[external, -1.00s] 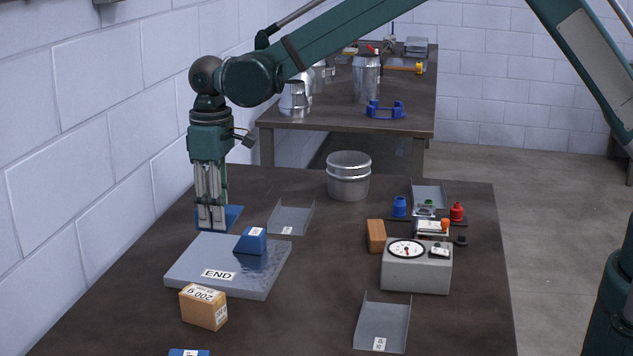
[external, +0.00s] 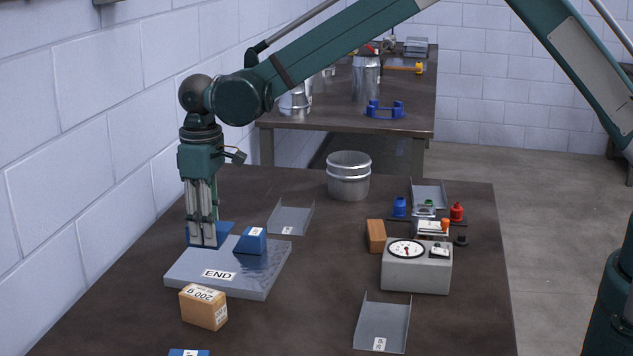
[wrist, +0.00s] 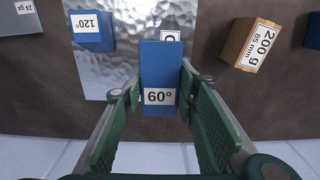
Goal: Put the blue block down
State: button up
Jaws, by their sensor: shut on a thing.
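My gripper (external: 203,242) is shut on a blue block (external: 225,232) at the back left of the grey metal plate (external: 229,277) labelled END. In the wrist view the held block (wrist: 160,62), labelled 60°, sits between the fingers and overlaps the plate (wrist: 115,68), partly hiding the plate's label. I cannot tell if it touches the plate. A second blue block (external: 250,242) rests on the plate to the right. It reads 120° in the wrist view (wrist: 92,35).
A brown 200 g box (external: 203,307) stands in front of the plate. A grey channel (external: 290,217) lies behind it to the right. A dial scale (external: 416,268) and a brick-coloured block (external: 376,236) are further right. The wall is close on the left.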

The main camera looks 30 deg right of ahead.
jog(key=shift+f, duration=1.3)
jog(key=shift+f, duration=1.85)
jog(key=shift+f, duration=0.2)
jog(key=o, duration=1.1)
jog(key=shift+c, duration=0.2)
jog(key=shift+r, duration=0.15)
notch_tip(320, 180, up, 12)
jog(key=shift+r, duration=0.1)
jog(key=shift+d, duration=0.1)
